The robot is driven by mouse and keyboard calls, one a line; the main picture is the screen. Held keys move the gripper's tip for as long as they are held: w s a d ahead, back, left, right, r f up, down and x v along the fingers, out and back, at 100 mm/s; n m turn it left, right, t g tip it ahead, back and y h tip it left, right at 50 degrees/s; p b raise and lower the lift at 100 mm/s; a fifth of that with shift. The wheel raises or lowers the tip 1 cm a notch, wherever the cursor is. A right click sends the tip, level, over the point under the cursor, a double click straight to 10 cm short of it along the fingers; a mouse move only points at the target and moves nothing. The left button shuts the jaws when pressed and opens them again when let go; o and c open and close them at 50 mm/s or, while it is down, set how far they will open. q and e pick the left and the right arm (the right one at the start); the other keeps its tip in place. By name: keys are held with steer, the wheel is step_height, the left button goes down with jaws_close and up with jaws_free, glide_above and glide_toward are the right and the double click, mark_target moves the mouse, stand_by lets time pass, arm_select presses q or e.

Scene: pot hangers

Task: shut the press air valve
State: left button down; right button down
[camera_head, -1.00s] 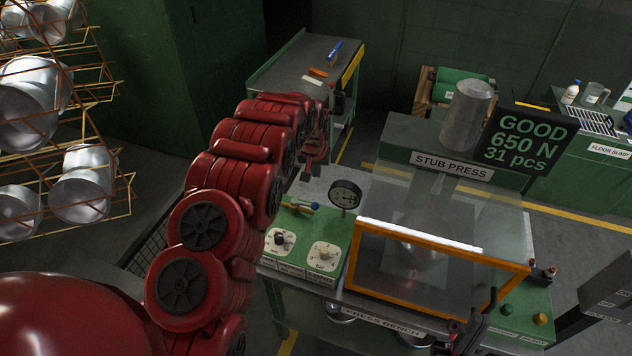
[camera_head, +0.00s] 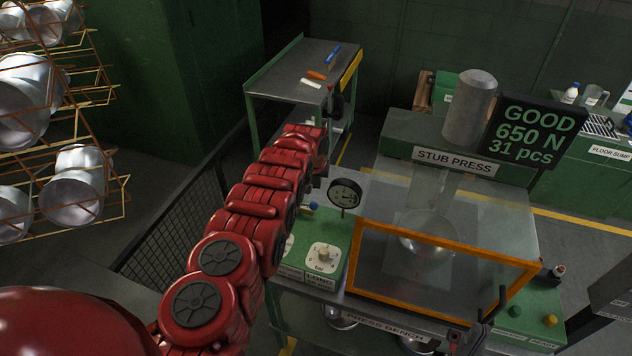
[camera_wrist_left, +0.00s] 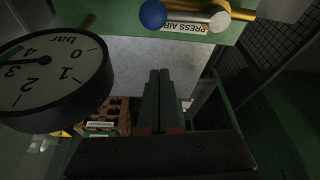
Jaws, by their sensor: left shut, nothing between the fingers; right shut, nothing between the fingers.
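The press air valve shows at the top of the left wrist view, with a blue ball (camera_wrist_left: 153,13) on its lever, a brass pipe (camera_wrist_left: 186,17) and a silver end piece (camera_wrist_left: 219,17). The lever looks roughly in line with the pipe. A "PRESS AIR" label (camera_wrist_left: 186,28) is beside it.
A pressure gauge (camera_head: 345,194) stands close beside my left gripper. The green panel has a dial (camera_head: 323,256). The press guard's orange frame (camera_head: 440,253) is to the right. A mesh fence (camera_head: 175,235) is left of my left arm.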

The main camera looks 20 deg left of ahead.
arm_select(q)
steer(key=shift+f, duration=0.2)
steer(key=shift+r, duration=0.15)
steer(key=shift+s+d+p, duration=0.1)
steer(key=shift+s+p, duration=0.45)
steer(key=shift+p, duration=0.35)
steer(key=shift+s+d+f+p, duration=0.1)
steer(key=shift+s+f+p, duration=0.1)
steer(key=shift+s+p, duration=0.65)
steer(key=shift+s+d+f, duration=0.1)
steer(key=shift+s+f, duration=0.1)
steer(key=shift+s, duration=0.3)
steer(key=shift+f, duration=0.1)
